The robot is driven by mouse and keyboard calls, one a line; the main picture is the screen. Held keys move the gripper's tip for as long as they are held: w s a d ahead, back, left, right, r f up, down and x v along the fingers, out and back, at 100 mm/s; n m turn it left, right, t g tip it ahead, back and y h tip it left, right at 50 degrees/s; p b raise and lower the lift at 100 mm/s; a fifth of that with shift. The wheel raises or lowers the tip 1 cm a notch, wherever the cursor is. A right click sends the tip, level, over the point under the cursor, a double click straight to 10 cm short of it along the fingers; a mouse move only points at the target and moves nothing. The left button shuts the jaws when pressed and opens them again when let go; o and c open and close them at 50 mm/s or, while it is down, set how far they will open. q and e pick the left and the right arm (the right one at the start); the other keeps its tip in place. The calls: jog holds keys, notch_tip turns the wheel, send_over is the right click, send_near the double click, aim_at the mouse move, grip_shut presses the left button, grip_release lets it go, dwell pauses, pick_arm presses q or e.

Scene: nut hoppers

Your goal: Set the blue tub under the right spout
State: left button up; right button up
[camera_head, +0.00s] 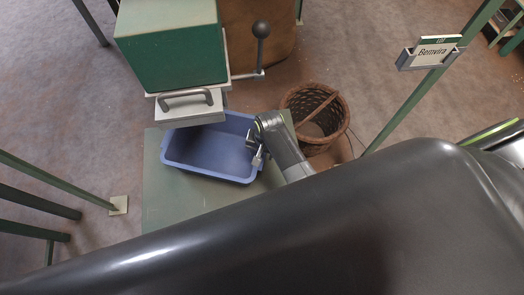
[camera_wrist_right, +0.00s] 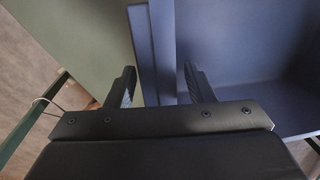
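The blue tub (camera_head: 205,177), empty where I can see inside, sits on a green table. A grey-white chute with a handle (camera_head: 187,103), below a green hopper (camera_head: 170,48), hides part of its far left rim in the head view. I cannot tell if this is the right spout. My right gripper (camera_head: 254,152) is at the tub's right end. In the right wrist view its two fingers (camera_wrist_right: 160,82) stand apart, one on each side of the tub wall (camera_wrist_right: 158,35), and look open around it. My left gripper is out of view.
The green table top (camera_head: 170,210) is bare at the front left. A wicker basket (camera_head: 326,101) stands to the right of the tub. A lever with a black knob (camera_head: 261,30) sticks out from the hopper. A green post carries a name sign (camera_head: 433,53).

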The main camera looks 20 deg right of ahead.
jog(key=shift+r, duration=0.1)
jog(key=shift+r, duration=0.3)
jog(key=r+p, duration=0.1)
jog(key=r, duration=0.2)
jog(key=r+p, duration=0.1)
jog(key=r, duration=0.2)
jog(key=d+r+p, duration=0.1)
jog(key=r, duration=0.3)
jog(key=shift+s, duration=0.25)
jog(key=shift+r, duration=0.6)
